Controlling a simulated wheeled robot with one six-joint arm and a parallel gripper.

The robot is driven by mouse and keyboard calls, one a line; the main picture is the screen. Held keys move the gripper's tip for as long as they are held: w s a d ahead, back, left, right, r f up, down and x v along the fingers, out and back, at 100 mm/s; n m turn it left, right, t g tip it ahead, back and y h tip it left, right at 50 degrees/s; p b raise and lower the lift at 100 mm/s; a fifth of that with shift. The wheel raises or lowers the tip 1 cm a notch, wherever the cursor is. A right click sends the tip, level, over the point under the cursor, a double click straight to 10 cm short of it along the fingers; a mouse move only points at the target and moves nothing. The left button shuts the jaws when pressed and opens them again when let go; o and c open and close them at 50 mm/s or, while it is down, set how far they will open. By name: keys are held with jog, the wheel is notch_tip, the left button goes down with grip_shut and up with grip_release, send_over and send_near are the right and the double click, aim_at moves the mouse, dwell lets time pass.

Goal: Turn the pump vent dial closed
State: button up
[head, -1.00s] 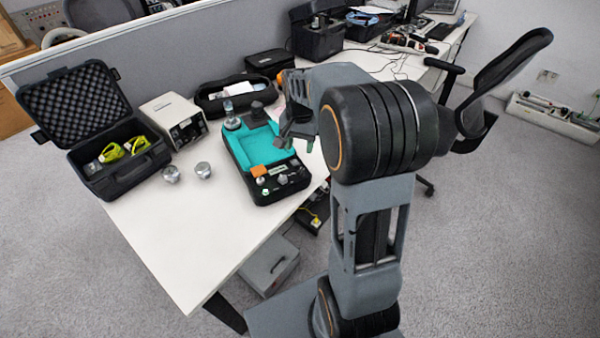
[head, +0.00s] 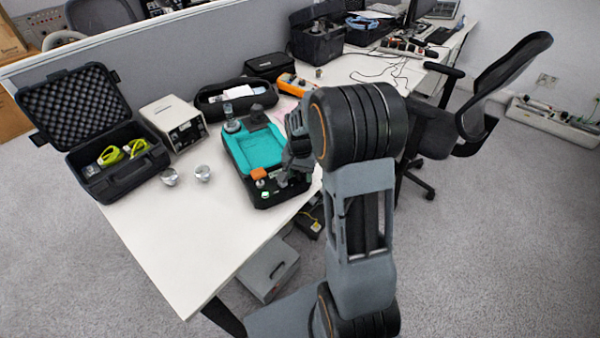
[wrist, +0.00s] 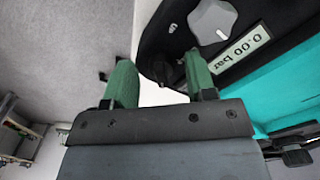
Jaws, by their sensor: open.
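The pump is a black unit with a teal tray (head: 256,149) on the table in the head view. In the wrist view its black front panel (wrist: 178,42) shows a grey knob (wrist: 212,18) and a display reading 0.00 bar (wrist: 240,48). A small black dial (wrist: 160,70), apparently the vent dial, sits at the panel's edge between my fingertips. My gripper (wrist: 160,80) is open, its two green fingers apart on either side of that dial; contact cannot be told. In the head view my gripper (head: 284,178) is over the unit's front right corner, hiding part of the panel.
Two silver knobs (head: 170,177) (head: 203,173) lie on the table (head: 180,235). A beige box (head: 172,122) and an open black case (head: 115,172) stand left. The table's front left is clear.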

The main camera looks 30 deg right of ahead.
jog(key=c, duration=0.9)
jog(key=shift+n, duration=0.3)
jog(key=n, duration=0.4)
jog(key=shift+d+r+p, duration=0.1)
jog(key=shift+p, duration=0.2)
jog(key=n, duration=0.4)
jog(key=shift+d+n, duration=0.1)
jog(key=shift+n, duration=0.2)
jog(key=n, duration=0.4)
jog(key=shift+d+p, duration=0.1)
jog(key=shift+p, duration=0.3)
jog(key=shift+n, duration=2.2)
jog(key=shift+d+n, duration=0.1)
jog(key=shift+n, duration=0.2)
